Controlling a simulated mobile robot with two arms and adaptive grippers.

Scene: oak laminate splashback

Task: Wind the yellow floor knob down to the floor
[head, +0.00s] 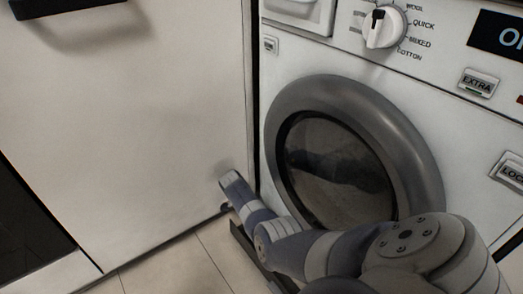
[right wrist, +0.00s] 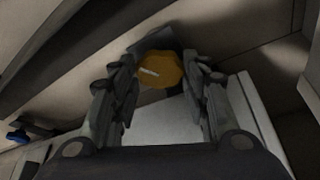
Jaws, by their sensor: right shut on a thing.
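The yellow floor knob (right wrist: 160,70) shows in the right wrist view, with a pale bar mark on its face. My right gripper (right wrist: 158,82) has its dark fingers on either side of the knob and is shut on it. In the head view my right arm reaches down to the lower left of the washing machine (head: 450,130). The knob cannot be made out there, and the right fingers are hidden. My left gripper is in neither view.
A white cabinet door (head: 130,120) stands left of the machine. The round machine door (head: 290,105) is closed, close behind my arm. Pale floor tiles (head: 165,270) lie in front. A small blue thing (right wrist: 17,136) shows at the left of the wrist view.

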